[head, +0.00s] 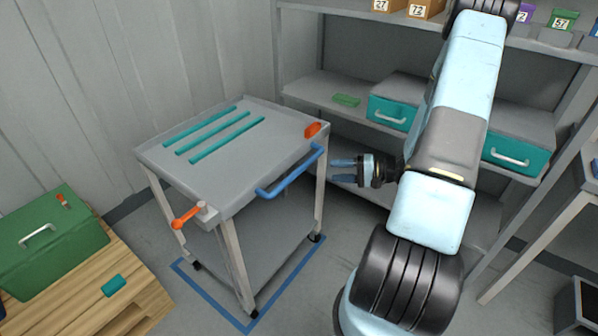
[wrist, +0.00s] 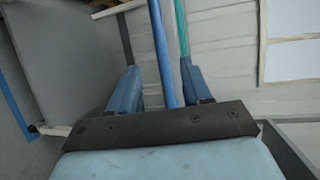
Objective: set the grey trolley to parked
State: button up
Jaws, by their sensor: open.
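The grey trolley (head: 225,150) stands left of my gripper in the head view, over a blue floor outline (head: 220,309). Its blue handle (head: 290,175) runs along the right side of the top. An orange lever (head: 186,217) sticks out to the left from a pale pivot at the near corner. An orange piece (head: 313,130) sits at the far right corner. My gripper (head: 334,170) is open, just right of the handle's far end, jaws pointing at it. In the wrist view, a blue bar (wrist: 162,50) lines up between the open fingers; contact cannot be told.
A shelf unit (head: 330,95) with teal drawers (head: 390,112) stands behind and to the right. A green case (head: 50,240) and a teal piece (head: 114,286) lie on a wooden surface (head: 140,305) at lower left. Some floor is clear right of the trolley.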

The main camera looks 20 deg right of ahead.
aim_at(299, 172)
jog(key=x, duration=1.3)
jog(key=shift+w+a+f, duration=0.2)
jog(key=shift+a, duration=0.1)
grip_shut()
